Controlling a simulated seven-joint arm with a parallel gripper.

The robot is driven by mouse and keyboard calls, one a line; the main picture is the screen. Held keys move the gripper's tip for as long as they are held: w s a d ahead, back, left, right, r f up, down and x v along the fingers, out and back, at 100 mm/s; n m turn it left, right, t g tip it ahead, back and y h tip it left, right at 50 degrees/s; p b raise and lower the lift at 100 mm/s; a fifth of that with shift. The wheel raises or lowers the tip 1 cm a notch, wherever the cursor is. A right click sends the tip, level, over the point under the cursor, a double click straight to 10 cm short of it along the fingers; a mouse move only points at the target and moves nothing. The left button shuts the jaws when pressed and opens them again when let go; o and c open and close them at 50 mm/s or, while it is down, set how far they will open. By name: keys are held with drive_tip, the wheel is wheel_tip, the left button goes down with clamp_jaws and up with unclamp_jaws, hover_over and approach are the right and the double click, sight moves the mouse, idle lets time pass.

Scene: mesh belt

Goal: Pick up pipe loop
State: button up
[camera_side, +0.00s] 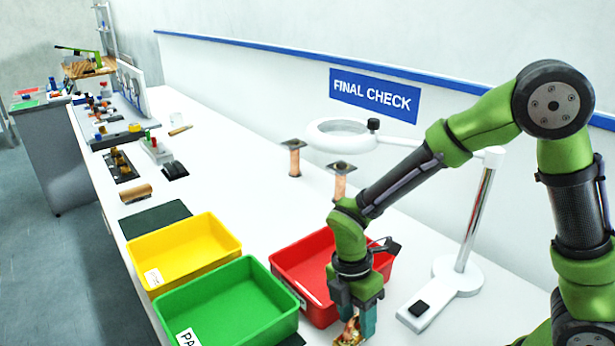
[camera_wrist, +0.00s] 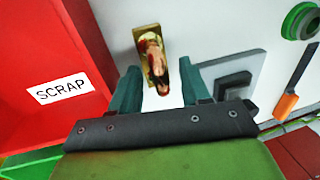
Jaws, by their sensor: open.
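The pipe loop (camera_wrist: 156,64) appears in the wrist view as a copper-coloured piece with a brass-coloured flat part, lying on the white bench. In the side view the pipe loop (camera_side: 349,334) shows at the bottom edge, partly hidden by my fingers. My gripper (camera_wrist: 160,88) is open, its two teal fingers apart and pointing at the loop's near end. In the side view my gripper (camera_side: 356,312) points down just above the loop. I cannot tell whether a finger touches it.
A red bin (camera_side: 330,237), labelled SCRAP in the wrist view, stands close beside my gripper. Green (camera_side: 250,262) and yellow (camera_side: 190,218) bins stand left of it. The lamp's white base (camera_side: 445,283) is close on the right. An orange-handled tool (camera_wrist: 287,103) lies on the bench.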

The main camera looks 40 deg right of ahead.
drive_tip(key=shift+f, duration=0.4)
drive_tip(key=shift+c, duration=0.5)
clamp_jaws()
drive_tip(key=shift+r, duration=0.1)
